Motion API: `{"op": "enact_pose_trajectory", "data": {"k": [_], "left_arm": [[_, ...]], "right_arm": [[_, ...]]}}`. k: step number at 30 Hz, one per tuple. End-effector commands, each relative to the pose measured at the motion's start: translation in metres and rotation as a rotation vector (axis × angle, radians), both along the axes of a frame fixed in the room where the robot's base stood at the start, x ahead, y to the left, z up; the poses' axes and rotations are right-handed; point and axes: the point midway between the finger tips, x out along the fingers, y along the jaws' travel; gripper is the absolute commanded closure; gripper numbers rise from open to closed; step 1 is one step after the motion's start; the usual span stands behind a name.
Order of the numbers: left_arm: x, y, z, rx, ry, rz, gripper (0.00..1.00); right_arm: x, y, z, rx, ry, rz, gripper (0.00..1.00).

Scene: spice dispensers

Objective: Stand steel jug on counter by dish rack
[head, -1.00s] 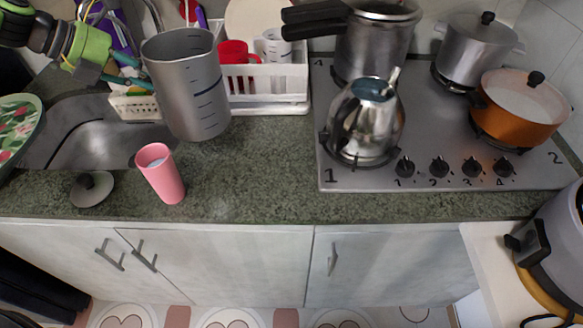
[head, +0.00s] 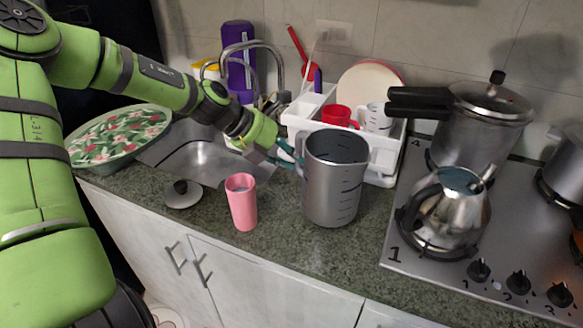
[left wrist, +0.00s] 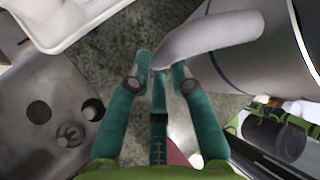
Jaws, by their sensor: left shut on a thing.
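The steel jug (head: 333,190) is a tall grey cylinder with measuring marks, upright in front of the dish rack. My left gripper (head: 292,157) comes in from the left and is shut on its handle. In the left wrist view the curved handle (left wrist: 215,35) lies at the fingertips (left wrist: 162,68), with the jug's body (left wrist: 255,62) to the right. I cannot tell whether the jug's base touches the counter (head: 285,235). The white dish rack (head: 384,180) stands behind the jug and holds cups and a plate. My right gripper is not in view.
A pink cup (head: 241,203) stands left of the jug, and a small lid (head: 183,196) lies farther left. The sink (head: 200,160) is at the left back. A kettle (head: 447,213) and pressure cooker (head: 478,120) stand on the stove at right.

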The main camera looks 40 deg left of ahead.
Motion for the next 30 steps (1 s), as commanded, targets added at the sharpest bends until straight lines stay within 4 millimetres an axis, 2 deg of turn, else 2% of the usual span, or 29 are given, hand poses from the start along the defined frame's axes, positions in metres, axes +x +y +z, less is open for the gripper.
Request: {"op": "enact_pose_trajectory", "data": {"k": [6,18,19,20,30], "left_arm": [[0.000,-0.001,-0.025,-0.006,0.001,0.001,1.00],[0.001,-0.001,-0.031,-0.003,-0.002,0.000,1.00],[-0.001,0.000,-0.032,0.000,0.002,-0.001,0.66],[-0.001,0.000,-0.032,0.000,0.002,-0.001,0.55],[-0.001,0.000,-0.031,0.000,0.002,-0.001,0.55]], "right_arm": [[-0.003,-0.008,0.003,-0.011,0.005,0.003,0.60],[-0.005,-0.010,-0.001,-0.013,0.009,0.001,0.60],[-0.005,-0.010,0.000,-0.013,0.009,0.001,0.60],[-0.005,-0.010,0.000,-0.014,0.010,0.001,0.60],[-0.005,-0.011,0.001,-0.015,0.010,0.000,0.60]]}}
